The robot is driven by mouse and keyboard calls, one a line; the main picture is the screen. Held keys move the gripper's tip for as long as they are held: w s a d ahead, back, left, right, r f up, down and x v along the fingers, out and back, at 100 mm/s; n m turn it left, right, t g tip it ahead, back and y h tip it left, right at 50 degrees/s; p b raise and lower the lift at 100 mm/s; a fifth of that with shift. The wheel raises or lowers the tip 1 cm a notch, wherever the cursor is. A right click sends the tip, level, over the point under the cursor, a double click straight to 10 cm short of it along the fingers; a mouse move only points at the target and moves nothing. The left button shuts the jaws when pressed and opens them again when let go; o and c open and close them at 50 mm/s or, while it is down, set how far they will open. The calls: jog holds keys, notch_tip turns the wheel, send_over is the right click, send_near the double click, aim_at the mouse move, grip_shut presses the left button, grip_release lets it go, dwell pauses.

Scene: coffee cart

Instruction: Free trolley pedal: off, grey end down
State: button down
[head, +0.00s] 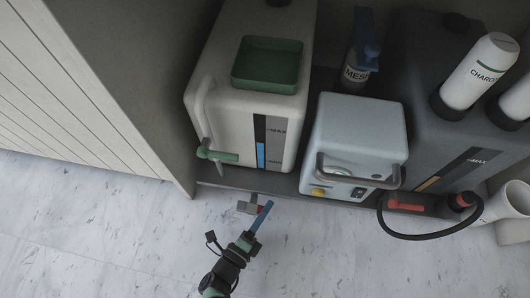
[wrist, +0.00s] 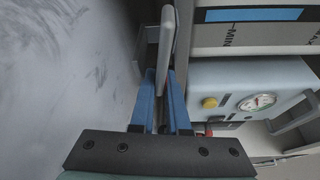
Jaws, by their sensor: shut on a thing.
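The pedal (head: 247,206) shows in the head view as a small piece just in front of the low shelf edge. Its grey end lies left and a reddish part lies right, beside the blue finger. My gripper (head: 265,208) reaches it from below in the picture, with its blue fingers at the reddish part. In the wrist view a pale grey bar (wrist: 166,45) stands between the blue fingers of my gripper (wrist: 166,82), which are shut on it. It seems to be part of the pedal. The fingers hide the gripped part. I cannot tell which end is lower.
A white machine (head: 228,90) with a green tray and a green-tipped handle stands behind. A pale blue-grey machine (head: 350,130) with a front bar handle is to its right. A black hose (head: 430,236) hangs farther right. The marble floor (head: 110,235) is clear at left.

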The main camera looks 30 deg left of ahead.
jog(key=shift+w+r+n+t, duration=0.1)
jog(key=shift+r+n+t, duration=0.3)
jog(key=shift+n, duration=0.75)
jog(key=shift+r+n+t, duration=0.4)
jog(key=shift+n, duration=0.75)
jog(key=c, duration=0.9)
grip_release()
jog(key=shift+r, duration=0.1)
